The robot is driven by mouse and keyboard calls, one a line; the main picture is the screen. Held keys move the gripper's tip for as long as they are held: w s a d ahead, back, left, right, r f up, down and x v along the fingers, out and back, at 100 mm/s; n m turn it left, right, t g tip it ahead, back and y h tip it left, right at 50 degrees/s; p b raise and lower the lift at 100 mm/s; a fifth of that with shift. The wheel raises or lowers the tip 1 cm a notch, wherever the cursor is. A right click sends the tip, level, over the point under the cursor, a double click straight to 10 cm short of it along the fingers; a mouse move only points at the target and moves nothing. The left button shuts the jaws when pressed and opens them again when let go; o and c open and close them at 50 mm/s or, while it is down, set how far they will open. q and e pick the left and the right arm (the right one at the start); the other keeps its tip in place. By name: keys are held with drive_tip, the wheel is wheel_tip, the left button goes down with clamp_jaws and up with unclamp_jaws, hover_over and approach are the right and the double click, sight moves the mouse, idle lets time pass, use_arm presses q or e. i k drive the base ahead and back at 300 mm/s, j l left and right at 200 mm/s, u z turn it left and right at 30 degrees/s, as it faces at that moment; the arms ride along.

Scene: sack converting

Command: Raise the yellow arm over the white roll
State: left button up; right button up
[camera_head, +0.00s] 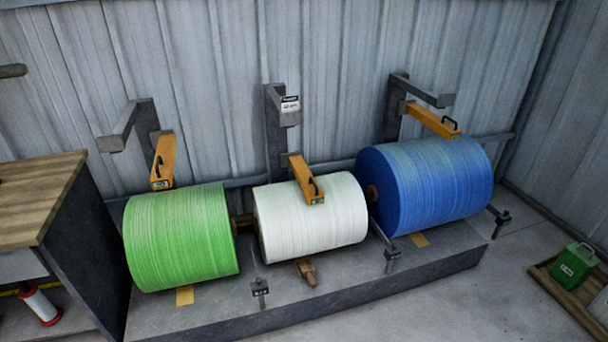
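The white roll (315,228) lies on its side in the middle of a grey plinth, between a green roll and a blue roll. A yellow arm (305,180) reaches forward from a grey post behind the white roll. Its front end, with a dark handle (316,188), lies over the top of the white roll and appears to touch it. A grey bracket (284,112) with a white label stands above this arm's pivot. Neither of my grippers is in view.
The green roll (180,240) and blue roll (430,183) each have their own yellow arm, (163,160) on the left and the other (432,119) on the right. A wooden-topped bench (35,195) stands at left. Front floor is clear.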

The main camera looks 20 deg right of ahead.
sight(312, 191)
drive_tip(key=i+l, duration=0.25)
drive_tip(key=i, duration=0.2)
drive_tip(key=i+l, duration=0.2)
drive_tip(key=i, duration=0.3)
drive_tip(key=i+l, duration=0.25)
drive_tip(key=i, duration=0.2)
drive_tip(key=l+z, duration=0.05)
